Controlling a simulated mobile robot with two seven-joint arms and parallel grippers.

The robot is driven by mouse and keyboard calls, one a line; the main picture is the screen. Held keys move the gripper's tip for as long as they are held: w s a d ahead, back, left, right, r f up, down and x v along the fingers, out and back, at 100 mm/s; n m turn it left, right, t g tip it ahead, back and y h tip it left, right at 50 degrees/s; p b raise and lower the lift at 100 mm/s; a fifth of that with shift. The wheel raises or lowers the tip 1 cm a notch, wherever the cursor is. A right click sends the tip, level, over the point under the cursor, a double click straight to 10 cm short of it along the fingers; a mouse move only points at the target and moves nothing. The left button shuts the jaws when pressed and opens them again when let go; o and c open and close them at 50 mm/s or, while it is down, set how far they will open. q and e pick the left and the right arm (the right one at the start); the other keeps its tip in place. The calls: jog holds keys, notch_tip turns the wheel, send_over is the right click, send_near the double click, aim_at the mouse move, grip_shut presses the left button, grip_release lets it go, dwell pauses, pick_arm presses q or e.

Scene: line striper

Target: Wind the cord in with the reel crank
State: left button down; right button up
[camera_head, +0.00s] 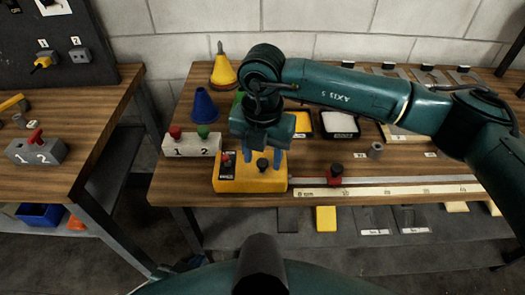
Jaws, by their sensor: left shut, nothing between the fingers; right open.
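A yellow box (250,183) sits near the front edge of the table, with a dark panel on its left side. A dark knob (262,165) stands on its top, and I take this to be the reel crank. A thin pale line, which may be the cord, runs right from the box past a small red block with a dark knob (335,172). My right gripper (265,160) points down over the box, its blue fingers apart on either side of the knob. Whether they touch it I cannot tell. My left gripper is not in view.
A white block (191,145) marked 1 and 2, with red and green knobs, stands left of the box. Blue (204,105) and yellow (223,72) cones stand behind. A numbered ruler (390,191) lies along the front edge. A second table (85,130) stands left across a gap.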

jog(key=shift+c, duration=0.3)
grip_shut()
jog(key=shift+f, duration=0.1)
